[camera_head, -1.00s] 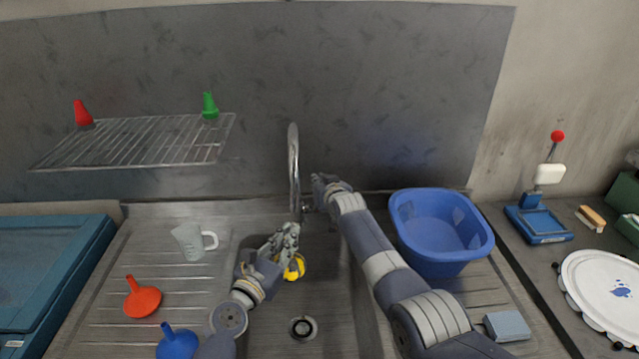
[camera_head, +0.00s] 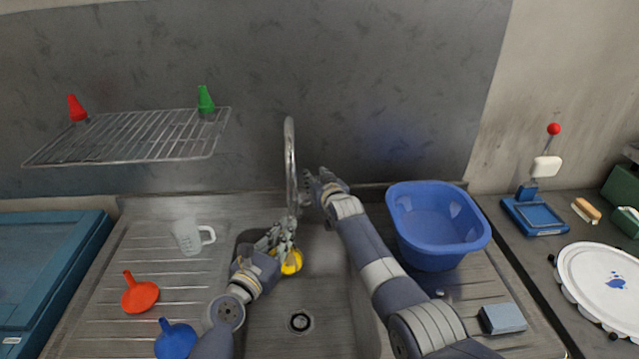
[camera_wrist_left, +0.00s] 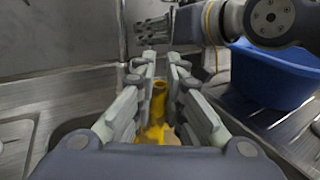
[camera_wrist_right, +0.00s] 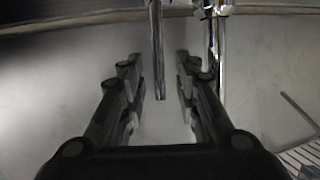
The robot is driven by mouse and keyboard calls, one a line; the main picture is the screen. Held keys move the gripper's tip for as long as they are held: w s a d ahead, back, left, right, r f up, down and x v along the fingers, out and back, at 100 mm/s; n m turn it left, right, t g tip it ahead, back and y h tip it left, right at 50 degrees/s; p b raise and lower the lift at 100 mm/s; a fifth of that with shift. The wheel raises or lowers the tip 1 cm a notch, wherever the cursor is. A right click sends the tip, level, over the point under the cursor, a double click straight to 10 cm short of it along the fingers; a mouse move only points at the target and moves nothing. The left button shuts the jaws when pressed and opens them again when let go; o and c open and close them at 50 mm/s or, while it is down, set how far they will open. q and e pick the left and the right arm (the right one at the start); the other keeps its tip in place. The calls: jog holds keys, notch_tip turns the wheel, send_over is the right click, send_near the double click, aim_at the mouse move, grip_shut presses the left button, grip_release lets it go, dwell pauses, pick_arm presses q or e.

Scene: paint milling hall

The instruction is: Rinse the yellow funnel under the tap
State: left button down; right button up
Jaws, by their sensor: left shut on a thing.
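The yellow funnel (camera_head: 292,262) is in my left gripper (camera_head: 284,232), over the sink basin. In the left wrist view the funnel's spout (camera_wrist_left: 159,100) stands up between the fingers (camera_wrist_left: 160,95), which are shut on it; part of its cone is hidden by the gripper. The chrome tap (camera_head: 290,165) arches up behind the sink, and I see no water stream. My right gripper (camera_head: 318,184) is just right of the tap. In the right wrist view its fingers (camera_wrist_right: 157,80) are apart and empty, with the tap's spout (camera_wrist_right: 156,55) and upright pipe (camera_wrist_right: 218,60) ahead.
A blue tub (camera_head: 435,225) stands right of my right arm. A clear jug (camera_head: 190,237), an orange funnel (camera_head: 139,294) and a blue funnel (camera_head: 176,340) are on the left drainboard. A wire rack (camera_head: 140,140) hangs on the wall. The drain (camera_head: 300,322) is clear.

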jog(key=shift+s, duration=0.15)
jog(key=v, duration=1.1)
jog(key=shift+s, duration=0.3)
jog(key=shift+d, duration=0.1)
grip_shut()
jog(key=s+d+f+m+t, duration=0.15)
jog(key=s+m, duration=0.45)
jog(key=m, duration=1.1)
jog(key=x, duration=1.4)
jog(key=shift+d+r+m, duration=0.2)
jog(key=shift+d+m, duration=0.2)
